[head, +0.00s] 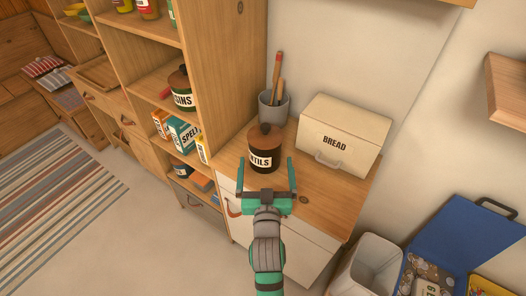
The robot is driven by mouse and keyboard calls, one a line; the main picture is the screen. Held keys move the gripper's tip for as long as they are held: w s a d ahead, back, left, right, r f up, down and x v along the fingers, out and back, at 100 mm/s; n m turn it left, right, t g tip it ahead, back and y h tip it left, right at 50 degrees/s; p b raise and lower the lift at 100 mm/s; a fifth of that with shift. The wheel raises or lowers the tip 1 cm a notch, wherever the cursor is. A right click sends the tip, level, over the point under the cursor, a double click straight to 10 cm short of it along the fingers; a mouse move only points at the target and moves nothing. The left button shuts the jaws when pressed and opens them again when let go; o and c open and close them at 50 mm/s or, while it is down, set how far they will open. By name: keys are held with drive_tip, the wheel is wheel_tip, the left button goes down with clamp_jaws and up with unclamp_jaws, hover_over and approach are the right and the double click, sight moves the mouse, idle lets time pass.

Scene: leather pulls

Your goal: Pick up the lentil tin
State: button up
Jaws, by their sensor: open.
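The lentil tin (265,151) is a dark canister with a brown lid and black knob, and a white label on which "TILS" can be read. It stands upright on the wooden counter top (322,188), near its left side. My gripper (265,170) is open, with one teal finger to the left of the tin and one to the right. The fingers appear at the tin's near side in the picture. I cannot tell how far apart in depth they are or whether they touch it.
A cream bread box (340,140) stands right of the tin. A grey crock (273,110) with wooden utensils stands behind it. A tall wooden shelf (230,60) with a similar dark canister (181,91) rises at the left. A white bin (368,266) and a blue case (455,240) are on the floor at right.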

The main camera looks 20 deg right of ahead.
sight(265, 136)
drive_tip(key=shift+w+d+r, duration=0.15)
drive_tip(key=shift+w, duration=0.25)
drive_tip(key=shift+x, duration=5.05)
drive_tip(key=c, duration=1.8)
drive_tip(key=shift+c, duration=1)
drive_tip(key=shift+r, duration=0.1)
